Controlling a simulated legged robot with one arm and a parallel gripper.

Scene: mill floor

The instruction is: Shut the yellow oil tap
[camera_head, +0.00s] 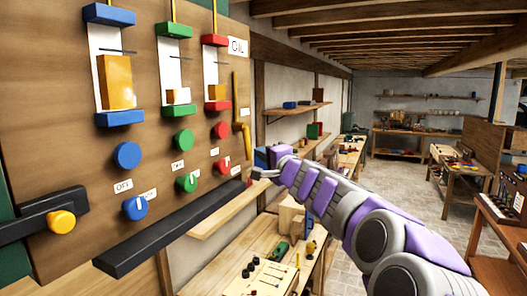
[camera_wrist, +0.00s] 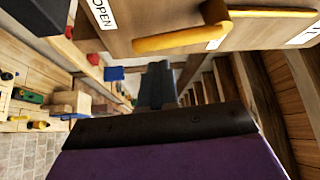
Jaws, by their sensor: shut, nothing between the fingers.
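The yellow tap lever (camera_head: 239,125) is at the right edge of the brown wooden panel, below the OIL sign (camera_head: 238,47). It hangs roughly upright with a bend in the middle. In the wrist view the yellow lever (camera_wrist: 180,39) lies across the panel face near the top, and an OPEN label (camera_wrist: 103,13) is off to its left. My gripper (camera_head: 259,174) is shut and empty, below and to the right of the lever in the head view. In the wrist view its dark fingers (camera_wrist: 157,84) point ahead, apart from the lever.
The panel (camera_head: 65,100) carries blue, green and red knobs and gauges. A black ledge (camera_head: 165,232) sticks out below, and a yellow knob (camera_head: 61,221) on a black handle is at left. A workbench (camera_head: 235,285) with small parts stands below.

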